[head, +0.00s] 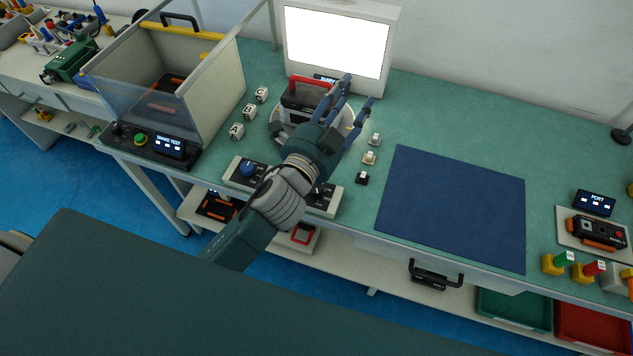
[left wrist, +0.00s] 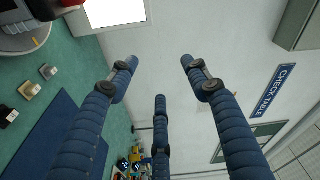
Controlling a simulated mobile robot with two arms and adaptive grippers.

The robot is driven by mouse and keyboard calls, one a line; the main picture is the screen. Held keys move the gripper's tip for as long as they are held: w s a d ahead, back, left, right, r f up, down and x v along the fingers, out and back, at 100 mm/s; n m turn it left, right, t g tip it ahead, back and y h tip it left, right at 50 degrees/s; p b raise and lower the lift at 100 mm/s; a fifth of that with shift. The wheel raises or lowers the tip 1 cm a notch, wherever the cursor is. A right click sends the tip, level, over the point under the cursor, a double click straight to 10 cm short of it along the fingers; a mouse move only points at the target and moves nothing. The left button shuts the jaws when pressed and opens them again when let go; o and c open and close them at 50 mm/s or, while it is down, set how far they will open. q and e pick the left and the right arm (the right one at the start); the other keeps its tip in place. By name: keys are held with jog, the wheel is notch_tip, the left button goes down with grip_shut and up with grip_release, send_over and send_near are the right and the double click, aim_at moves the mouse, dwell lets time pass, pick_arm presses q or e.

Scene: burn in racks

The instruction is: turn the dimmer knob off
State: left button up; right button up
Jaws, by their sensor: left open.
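A control panel (head: 232,173) sits at the front edge of the green bench. A blue knob (head: 248,169) stands at its left end; I cannot read its label or setting. My left arm crosses in front of the panel and hides its middle. A darker control (head: 319,189) shows at its right end. My left gripper (head: 348,97) is beyond the panel, up and to the right of the blue knob, with its fingers pointing away over the bench. In the left wrist view the fingers (left wrist: 158,80) are spread with nothing between them. My right gripper is out of view.
Behind my gripper, a red-handled device (head: 304,96) sits on a round base below a bright screen (head: 336,42). Lettered white blocks (head: 237,131) stand left, and small switches (head: 369,157) right. A clear-fronted test box (head: 190,80) stands farther left. The blue mat (head: 452,205) is empty.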

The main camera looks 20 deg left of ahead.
pick_arm(q)
jog(key=s+d+r+m+g+h, duration=0.35)
jog(key=d+r+m+h, duration=0.85)
jog(key=d+m, duration=0.4)
jog(key=s+d+f+m+g+h, duration=0.25)
jog(key=s+d+m+g, duration=0.35)
jog(key=m, duration=0.4)
jog(key=m+g+y+p, duration=0.2)
jog(key=m+g+y, duration=0.7)
jog(key=m+y, duration=0.8)
send_over(317, 187)
notch_tip(317, 187, down, 23)
jog(key=y, duration=0.1)
jog(key=shift+n+t, duration=0.25)
jog(key=shift+n, duration=0.15)
notch_tip(317, 187, down, 9)
jog(key=p, duration=0.2)
jog(key=shift+s+a+p, duration=0.1)
jog(key=shift+s+p, duration=0.05)
jog(key=shift+p, duration=0.2)
jog(key=shift+f, duration=0.7)
jog(key=c, duration=1.1)
jog(key=shift+c, duration=0.2)
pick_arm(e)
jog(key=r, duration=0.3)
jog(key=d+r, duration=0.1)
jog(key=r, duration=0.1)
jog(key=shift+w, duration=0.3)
